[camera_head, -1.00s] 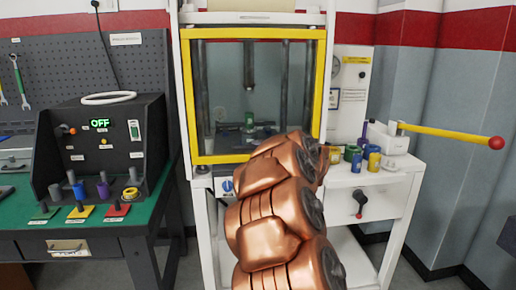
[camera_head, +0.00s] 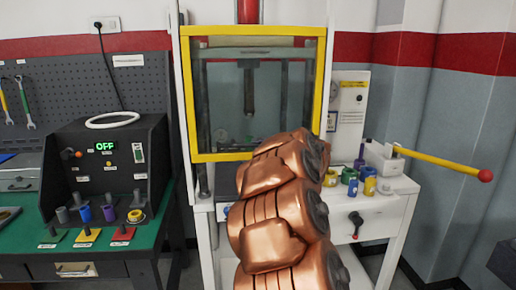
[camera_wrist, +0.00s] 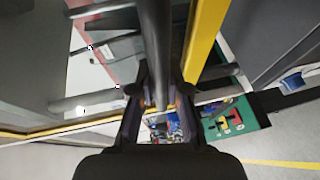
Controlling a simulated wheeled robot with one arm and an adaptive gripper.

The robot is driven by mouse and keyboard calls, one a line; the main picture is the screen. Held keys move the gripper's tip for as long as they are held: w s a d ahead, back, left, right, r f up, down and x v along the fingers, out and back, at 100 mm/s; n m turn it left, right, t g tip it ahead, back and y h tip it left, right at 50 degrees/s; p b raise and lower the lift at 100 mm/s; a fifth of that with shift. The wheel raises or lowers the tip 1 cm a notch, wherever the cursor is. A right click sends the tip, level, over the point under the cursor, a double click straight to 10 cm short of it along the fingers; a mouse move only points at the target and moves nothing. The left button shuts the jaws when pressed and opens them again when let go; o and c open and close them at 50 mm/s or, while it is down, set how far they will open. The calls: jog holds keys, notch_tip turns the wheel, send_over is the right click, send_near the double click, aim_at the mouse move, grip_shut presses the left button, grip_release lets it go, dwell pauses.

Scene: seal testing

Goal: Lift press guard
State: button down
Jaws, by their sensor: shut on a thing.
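The press guard (camera_head: 322,90) is a clear panel in a yellow frame on the front of the white press (camera_head: 185,120). It covers most of the press opening, with the dark ram (camera_head: 250,92) visible behind it. Its lower right corner is hidden by my copper arm. In the wrist view a yellow guard bar (camera_wrist: 207,40) runs down from the top edge. My gripper (camera_wrist: 162,98) is shut on the guard; the exact part held is hard to make out. In the head view my gripper is hidden behind my arm.
A black control box (camera_head: 110,165) reading OFF stands on the green bench (camera_head: 25,235) at left, with coloured cylinders before it. At right, several coloured cylinders and a yellow lever (camera_head: 440,164) with a red knob are beside the press.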

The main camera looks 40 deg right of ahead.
jog(key=p, duration=1.1)
send_near(250, 101)
jog(key=x, duration=0.5)
jog(key=c, duration=1.1)
grip_release()
jog(key=shift+c, duration=0.2)
jog(key=v, duration=1.2)
